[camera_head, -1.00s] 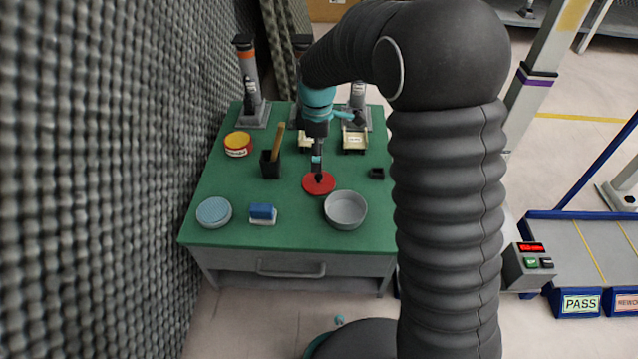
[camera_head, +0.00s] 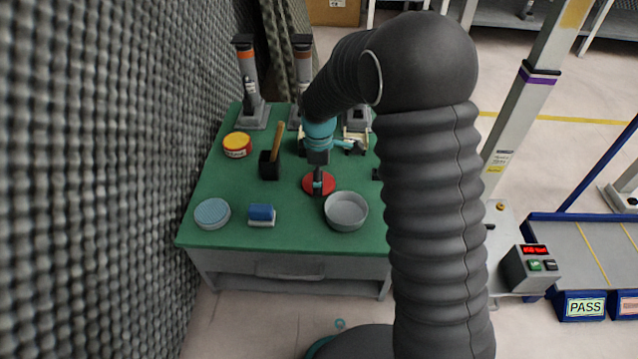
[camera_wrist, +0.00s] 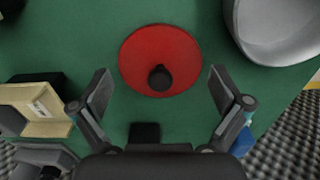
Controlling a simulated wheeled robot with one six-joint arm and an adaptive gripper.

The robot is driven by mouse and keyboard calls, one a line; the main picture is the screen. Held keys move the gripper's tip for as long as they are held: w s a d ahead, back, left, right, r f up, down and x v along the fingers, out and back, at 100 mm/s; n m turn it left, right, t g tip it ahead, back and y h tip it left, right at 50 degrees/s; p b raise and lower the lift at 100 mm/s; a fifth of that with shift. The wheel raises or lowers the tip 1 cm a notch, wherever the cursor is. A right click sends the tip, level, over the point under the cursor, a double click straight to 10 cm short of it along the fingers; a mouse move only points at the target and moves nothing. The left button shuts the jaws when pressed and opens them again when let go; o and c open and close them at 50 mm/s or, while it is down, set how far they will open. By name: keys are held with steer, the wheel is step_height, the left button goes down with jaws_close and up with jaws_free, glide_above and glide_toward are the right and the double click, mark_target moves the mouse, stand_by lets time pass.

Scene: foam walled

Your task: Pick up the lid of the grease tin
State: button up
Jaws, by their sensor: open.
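The lid (camera_head: 326,190) is a flat red disc with a black knob on top, lying on the green table. It shows in the wrist view (camera_wrist: 135,62), ahead of and between my fingers. My gripper (camera_head: 318,186) points down over the lid in the head view and covers part of it. In the wrist view my gripper (camera_wrist: 159,73) is open and empty, with one finger on each side of the knob. The gap between fingertips and lid is hard to judge. A yellow and red tin (camera_head: 237,145) stands at the table's left side.
A grey bowl (camera_head: 346,211) stands close to the lid, also in the wrist view (camera_wrist: 280,50). A black holder (camera_head: 269,166) with a wooden handle, a blue block (camera_head: 261,214) and a light blue round tin (camera_head: 212,213) are to the left. A foam wall (camera_head: 90,180) borders the table.

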jaws_close()
stand_by(0.3)
steer(key=shift+r, duration=0.1)
